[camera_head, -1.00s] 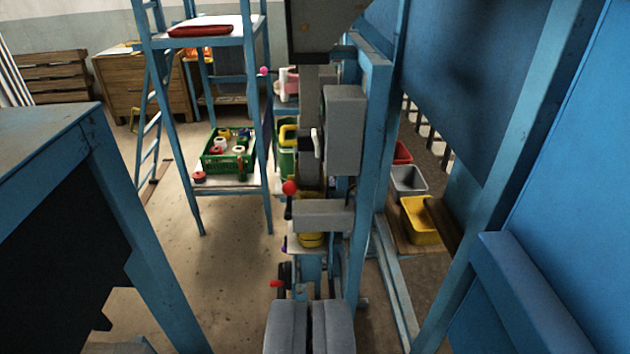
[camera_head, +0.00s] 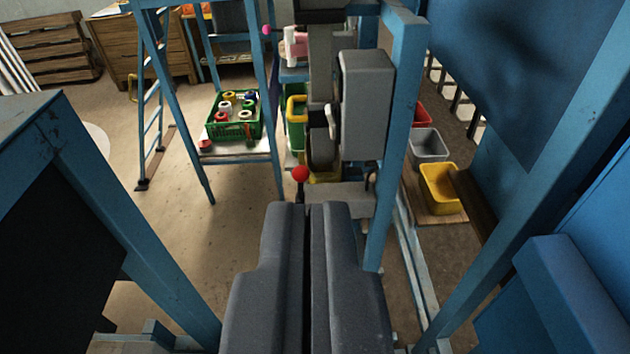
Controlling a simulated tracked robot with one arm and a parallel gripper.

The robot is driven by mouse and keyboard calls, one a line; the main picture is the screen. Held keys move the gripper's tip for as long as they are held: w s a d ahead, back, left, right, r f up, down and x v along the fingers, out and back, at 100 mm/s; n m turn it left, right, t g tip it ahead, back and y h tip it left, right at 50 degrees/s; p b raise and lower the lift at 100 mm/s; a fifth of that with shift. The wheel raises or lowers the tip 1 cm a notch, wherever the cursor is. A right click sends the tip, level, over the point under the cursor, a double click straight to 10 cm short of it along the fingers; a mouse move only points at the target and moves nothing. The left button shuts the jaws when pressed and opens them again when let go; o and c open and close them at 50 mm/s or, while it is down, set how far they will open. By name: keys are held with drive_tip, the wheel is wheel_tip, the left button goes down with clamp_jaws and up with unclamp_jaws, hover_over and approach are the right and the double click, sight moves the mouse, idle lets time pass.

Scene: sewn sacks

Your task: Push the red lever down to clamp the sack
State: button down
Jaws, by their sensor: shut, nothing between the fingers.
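A red ball knob (camera_head: 300,173) on a short dark stem stands at the left side of the grey machine, in the middle of the view. My gripper (camera_head: 310,206) is shut and empty. Its two grey fingers lie side by side and point away from me. Their tips show just below the knob and hide the lower part of the machine. I cannot tell whether they touch the stem. I cannot make out a sack.
Blue posts and a blue panel (camera_head: 572,285) stand close on the right, and a blue frame (camera_head: 75,145) on the left. A green crate (camera_head: 233,120) sits on a shelf at the back left. Grey (camera_head: 428,148) and yellow (camera_head: 440,188) bins lie right.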

drive_tip(key=w+d+f+m+t+p, duration=0.1)
drive_tip(key=w+d+f+m, duration=0.3)
drive_tip(key=w+f, duration=0.6)
drive_tip(key=w+d+f+m+t+p, duration=0.1)
drive_tip(key=w+d+f+m, duration=0.45)
drive_tip(key=w, duration=0.75)
drive_tip(key=w+a+f+m+y+p, duration=0.1)
drive_tip(key=w+f+m+y, duration=0.1)
drive_tip(key=f, duration=1)
drive_tip(key=w+a+f+m+y+p, duration=0.1)
drive_tip(key=w+f+m+y, duration=0.2)
drive_tip(key=f, duration=1)
drive_tip(key=m+y, duration=0.1)
drive_tip(key=m, duration=0.2)
drive_tip(key=shift+a+t, duration=0.2)
drive_tip(key=shift+t, duration=0.2)
drive_tip(key=p, duration=0.1)
approach(302, 186)
drive_tip(key=w+d+r, duration=0.1)
drive_tip(key=w+d, duration=0.3)
drive_tip(key=w, duration=0.1)
drive_tip(key=a, duration=0.1)
drive_tip(key=w+a+r, duration=0.1)
drive_tip(key=a, duration=0.1)
drive_tip(key=shift+w+a+r, duration=0.2)
drive_tip(key=shift+a+r, duration=0.2)
